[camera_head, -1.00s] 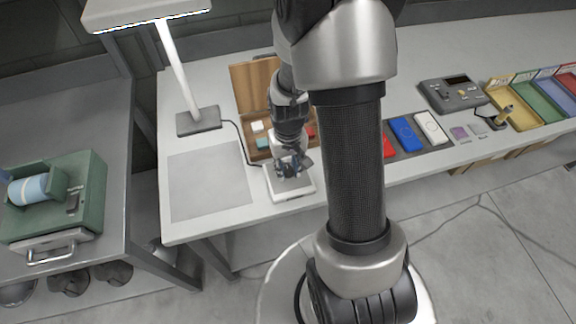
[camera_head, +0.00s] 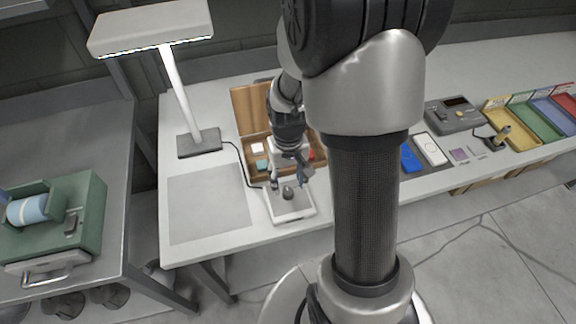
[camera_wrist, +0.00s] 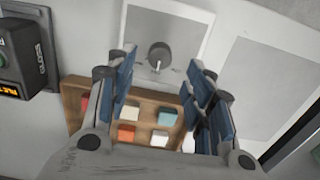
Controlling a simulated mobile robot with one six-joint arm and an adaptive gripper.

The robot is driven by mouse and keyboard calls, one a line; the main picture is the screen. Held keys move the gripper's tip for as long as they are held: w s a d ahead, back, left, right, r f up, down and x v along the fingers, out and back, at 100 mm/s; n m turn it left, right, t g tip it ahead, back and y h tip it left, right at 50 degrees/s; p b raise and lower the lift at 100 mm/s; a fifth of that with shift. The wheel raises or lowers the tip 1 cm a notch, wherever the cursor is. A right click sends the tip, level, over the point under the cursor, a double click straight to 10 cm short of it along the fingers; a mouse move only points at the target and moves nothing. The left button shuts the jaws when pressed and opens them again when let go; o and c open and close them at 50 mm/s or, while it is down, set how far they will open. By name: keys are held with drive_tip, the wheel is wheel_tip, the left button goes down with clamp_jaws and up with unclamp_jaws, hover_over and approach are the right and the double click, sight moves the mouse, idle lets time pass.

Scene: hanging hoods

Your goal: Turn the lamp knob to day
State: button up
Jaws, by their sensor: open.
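The lamp knob (camera_head: 287,192) is a dark round knob on a white panel (camera_head: 294,213) at the front of the bench. In the wrist view the knob (camera_wrist: 159,56) sits beyond the fingertips, roughly centred between them, with a small mark beside it on the panel. My gripper (camera_head: 289,180) is open and empty, just behind and above the knob, apart from it as far as I can tell. The lamp (camera_head: 152,28) stands at the back left on a dark base, joined by a cable toward the panel. The panel's lettering is too small to read.
A wooden box (camera_head: 252,108) with coloured blocks stands right behind the panel. A grey mat (camera_head: 207,203) lies to its left, clear. Coloured trays (camera_head: 522,120) and a grey device (camera_head: 452,113) stand at the right. A green machine (camera_head: 72,222) sits on the left table.

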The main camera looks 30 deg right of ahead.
wheel_tip(320, 180, up, 7)
drive_tip(key=shift+f, duration=0.15)
idle(0.4)
wheel_tip(320, 180, up, 10)
drive_tip(key=n+t, duration=0.1)
drive_tip(key=t, duration=0.1)
hover_over(287, 192)
drive_tip(key=s+a, duration=0.4)
drive_tip(key=a, duration=0.1)
drive_tip(key=s+a+r+n+t, duration=0.2)
drive_tip(key=s+a+r, duration=0.3)
drive_tip(key=s, duration=0.4)
drive_tip(key=shift+s+a+t, duration=0.2)
drive_tip(key=shift+t, duration=0.1)
